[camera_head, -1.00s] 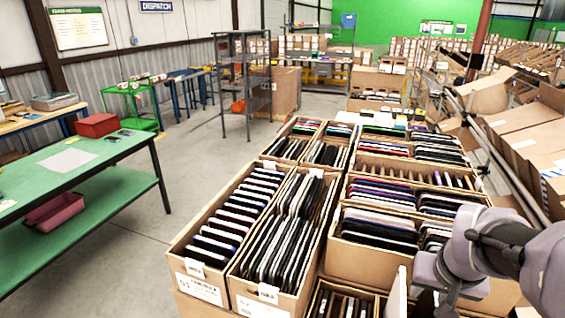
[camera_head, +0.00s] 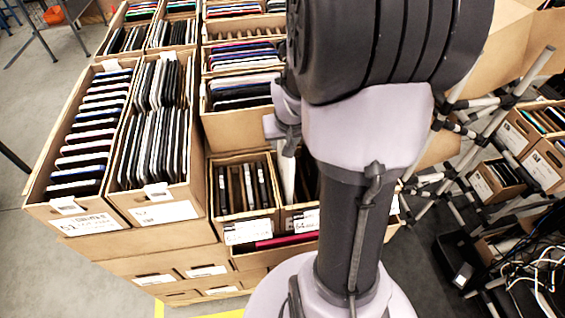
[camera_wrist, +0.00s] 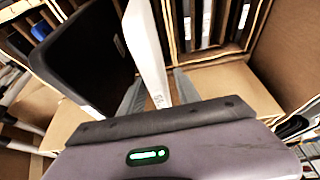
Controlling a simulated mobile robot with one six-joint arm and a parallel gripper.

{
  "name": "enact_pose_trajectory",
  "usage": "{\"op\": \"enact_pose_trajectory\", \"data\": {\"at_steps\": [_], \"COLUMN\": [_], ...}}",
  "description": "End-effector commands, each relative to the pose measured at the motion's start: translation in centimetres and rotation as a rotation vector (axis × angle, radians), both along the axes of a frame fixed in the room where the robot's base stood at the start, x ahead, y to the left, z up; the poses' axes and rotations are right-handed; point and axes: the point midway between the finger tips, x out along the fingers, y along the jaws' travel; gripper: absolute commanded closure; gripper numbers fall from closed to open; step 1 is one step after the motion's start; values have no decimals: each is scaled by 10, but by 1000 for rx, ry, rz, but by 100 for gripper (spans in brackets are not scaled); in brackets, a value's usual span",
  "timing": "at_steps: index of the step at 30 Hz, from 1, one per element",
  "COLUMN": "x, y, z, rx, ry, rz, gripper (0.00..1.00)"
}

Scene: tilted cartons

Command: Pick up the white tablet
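The white tablet (camera_wrist: 146,45) stands on edge in the wrist view, its narrow side facing me. Its near end lies between the two grey fingers of my gripper (camera_wrist: 158,88). The fingers look apart, with a small gap on each side of the tablet. In the head view the white tablet (camera_head: 287,178) shows as a pale upright strip in a small front carton, just left of my arm. My arm hides much of that carton and most of the gripper there.
A large black tablet (camera_wrist: 92,55) leans close to the left finger. A small carton (camera_head: 247,228) of dark devices adjoins on the left. Two long cartons (camera_head: 165,210) of tablets stand further left. Metal tube racks (camera_head: 480,125) stand to the right.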

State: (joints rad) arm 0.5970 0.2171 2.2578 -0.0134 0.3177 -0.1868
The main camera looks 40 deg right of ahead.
Motion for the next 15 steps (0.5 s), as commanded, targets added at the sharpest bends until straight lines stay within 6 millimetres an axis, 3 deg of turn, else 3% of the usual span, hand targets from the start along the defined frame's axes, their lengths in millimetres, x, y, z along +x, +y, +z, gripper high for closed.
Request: {"op": "enact_pose_trajectory", "data": {"at_steps": [15], "x": [0], "y": [0], "z": [-4], "rx": [0], "ry": [0], "rz": [0], "gripper": [61]}}
